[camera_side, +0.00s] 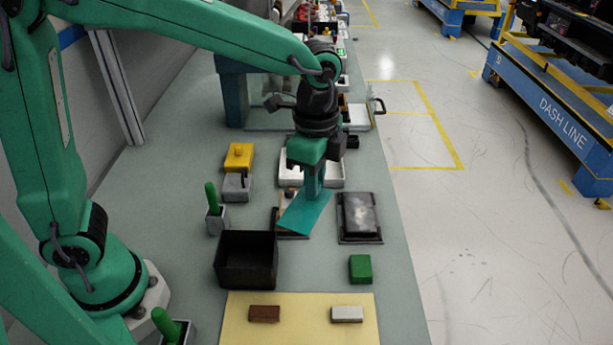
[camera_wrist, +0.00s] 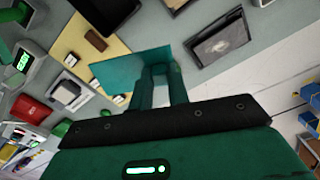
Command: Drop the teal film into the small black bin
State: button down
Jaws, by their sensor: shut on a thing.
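The teal film (camera_side: 303,214) is a flat, tilted sheet hanging below my gripper (camera_side: 313,190) in the side view. My gripper is shut on the film's edge. In the wrist view the film (camera_wrist: 115,74) spreads out left of the fingertips (camera_wrist: 160,72). The small black bin (camera_side: 245,278) is an open box standing left of and nearer than the film in the side view. The film is apart from the bin, over a partly hidden brown-edged panel (camera_side: 292,236). A dark box-like shape at the top of the wrist view (camera_wrist: 104,12) appears to be the bin.
A dark-framed panel (camera_side: 360,238) lies right of the film, with a green block (camera_side: 361,268) nearer. A yellow mat (camera_side: 300,325) bears a brown block (camera_side: 264,313) and a white block (camera_side: 347,313). A green-handled tool (camera_side: 213,200) stands in a holder behind the bin.

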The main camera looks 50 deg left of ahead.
jog(key=s+a+m, duration=0.4)
jog(key=s, duration=0.5)
jog(key=shift+s+a+r, duration=0.2)
jog(key=shift+a+r, duration=0.15)
jog(key=shift+a, duration=0.05)
jog(key=shift+f, duration=0.2)
jog(key=shift+f, duration=2.85)
jog(key=c, duration=1.3)
grip_release()
